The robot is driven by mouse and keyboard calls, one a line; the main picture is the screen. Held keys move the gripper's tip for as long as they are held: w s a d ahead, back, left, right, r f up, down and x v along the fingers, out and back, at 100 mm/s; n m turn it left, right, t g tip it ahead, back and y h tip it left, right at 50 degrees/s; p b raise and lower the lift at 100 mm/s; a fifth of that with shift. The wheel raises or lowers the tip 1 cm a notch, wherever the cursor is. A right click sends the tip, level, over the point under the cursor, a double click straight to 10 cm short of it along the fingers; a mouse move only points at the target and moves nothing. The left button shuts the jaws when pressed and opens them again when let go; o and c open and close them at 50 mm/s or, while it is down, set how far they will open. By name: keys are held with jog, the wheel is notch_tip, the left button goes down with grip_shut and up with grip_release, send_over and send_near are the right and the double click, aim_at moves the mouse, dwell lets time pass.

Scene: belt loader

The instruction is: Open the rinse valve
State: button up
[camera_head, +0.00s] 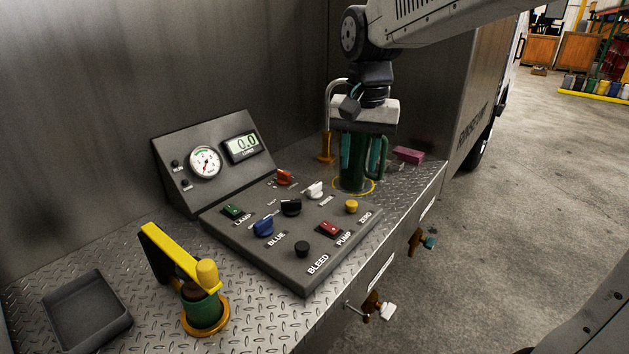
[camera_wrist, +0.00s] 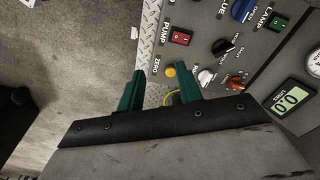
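Two brass taps sit on the front edge of the bench in the head view: one with a white handle (camera_head: 388,311) and one with a teal handle (camera_head: 430,242). I cannot read their labels, so I cannot tell which is the rinse valve. The panel also carries a white knob (camera_head: 315,189), an orange knob (camera_head: 285,177), a black knob (camera_head: 291,207) and a blue knob (camera_head: 263,226). My gripper (camera_head: 360,172) points down above the yellow ring behind the panel's right corner.
A dark green cylinder (camera_head: 354,180) stands at the yellow ring, partly behind my fingers. A pink block (camera_head: 408,155) lies to its right. A yellow-handled lever device (camera_head: 203,312) and a dark tray (camera_head: 87,313) are at front left. Open floor lies right of the bench.

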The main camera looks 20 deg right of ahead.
jog(key=w+a+f+m, duration=0.1)
jog(key=w+f+m, duration=0.25)
jog(key=w, duration=0.85)
jog(key=m, duration=0.2)
send_over(315, 184)
jog(key=shift+g, duration=0.3)
jog(key=f, duration=0.4)
jog(key=shift+s+f, duration=0.3)
jog(key=shift+f, duration=0.1)
jog(key=shift+w+f, duration=0.15)
jog(key=shift+f, duration=0.15)
notch_tip(315, 184, down, 8)
jog(key=shift+r, duration=0.25)
grip_shut()
